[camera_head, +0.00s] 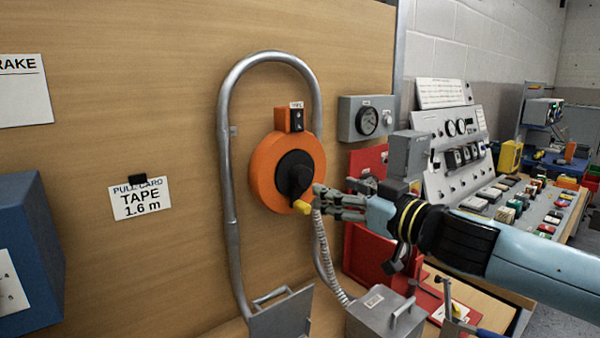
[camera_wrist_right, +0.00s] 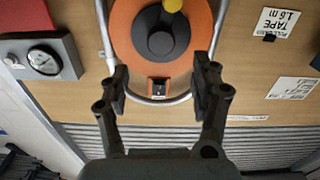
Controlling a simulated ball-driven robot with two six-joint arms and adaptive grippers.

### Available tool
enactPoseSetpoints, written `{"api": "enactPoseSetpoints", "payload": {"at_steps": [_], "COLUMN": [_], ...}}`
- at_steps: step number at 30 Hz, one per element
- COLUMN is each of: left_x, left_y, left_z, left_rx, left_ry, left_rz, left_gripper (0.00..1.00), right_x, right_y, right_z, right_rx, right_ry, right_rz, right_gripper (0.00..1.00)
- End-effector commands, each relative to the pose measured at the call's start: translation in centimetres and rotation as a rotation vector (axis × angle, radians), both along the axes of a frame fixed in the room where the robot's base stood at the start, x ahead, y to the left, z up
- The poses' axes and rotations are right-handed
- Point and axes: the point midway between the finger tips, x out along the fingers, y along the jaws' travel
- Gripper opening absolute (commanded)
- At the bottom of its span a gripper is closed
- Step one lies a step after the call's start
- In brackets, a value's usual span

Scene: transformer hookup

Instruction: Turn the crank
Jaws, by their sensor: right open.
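The crank is a black arm (camera_head: 297,182) with a yellow knob (camera_head: 302,208) on an orange round housing (camera_head: 262,165) fixed to the wooden wall. The crank arm points down in the head view. My right gripper (camera_head: 318,200) is open, with its fingertips just right of the knob in the head view. In the right wrist view the open fingers (camera_wrist_right: 162,85) point toward the orange housing (camera_wrist_right: 125,30), and the yellow knob (camera_wrist_right: 173,5) shows at the top edge, beyond the fingertips. Nothing is between the fingers. My left gripper is not in view.
A grey pipe loop (camera_head: 231,190) surrounds the orange housing. A grey gauge box (camera_head: 365,118) is on the wall to the right. A grey box with a handle (camera_head: 378,318) and a white hose (camera_head: 328,255) sit below. A control console (camera_head: 465,160) stands at right.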

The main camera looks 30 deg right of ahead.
Motion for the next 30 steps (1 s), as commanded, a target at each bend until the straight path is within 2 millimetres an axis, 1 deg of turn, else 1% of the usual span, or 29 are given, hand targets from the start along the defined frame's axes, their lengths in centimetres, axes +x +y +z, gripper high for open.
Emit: {"api": "enactPoseSetpoints", "payload": {"at_steps": [1,3,5,6,9,13,15,17,20,24,30], "left_x": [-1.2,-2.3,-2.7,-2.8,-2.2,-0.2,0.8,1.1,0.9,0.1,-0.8], "left_y": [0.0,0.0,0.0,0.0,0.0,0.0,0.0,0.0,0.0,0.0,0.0], "left_z": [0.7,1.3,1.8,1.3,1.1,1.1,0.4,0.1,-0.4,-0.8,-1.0], "left_rx": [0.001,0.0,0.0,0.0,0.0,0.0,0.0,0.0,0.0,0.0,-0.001], "left_ry": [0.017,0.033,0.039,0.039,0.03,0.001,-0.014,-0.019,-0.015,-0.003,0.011], "left_rz": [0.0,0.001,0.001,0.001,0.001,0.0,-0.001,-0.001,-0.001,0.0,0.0], "left_gripper": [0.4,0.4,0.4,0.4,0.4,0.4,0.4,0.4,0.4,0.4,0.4], "right_x": [0.5,1.3,2.0,2.4,3.4,4.6,5.7,6.5,7.7,9.2,9.8], "right_y": [0.0,0.1,0.3,0.3,0.3,0.5,0.5,0.5,0.7,0.8,0.9], "right_z": [0.4,0.5,0.7,0.3,0.2,0.2,0.0,-0.1,0.0,0.0,0.1], "right_rx": [0.006,0.008,0.011,0.009,0.008,0.01,0.01,0.009,0.008,0.006,0.004], "right_ry": [-0.001,-0.004,-0.01,-0.009,-0.007,-0.007,-0.008,-0.008,-0.007,-0.006,-0.005], "right_rz": [-0.004,-0.004,-0.002,-0.003,-0.004,0.0,-0.005,-0.004,-0.002,-0.004,-0.001], "right_gripper": [0.64,0.64,0.64,0.64,0.64,0.64,0.64,0.64,0.64,0.64,0.64]}}
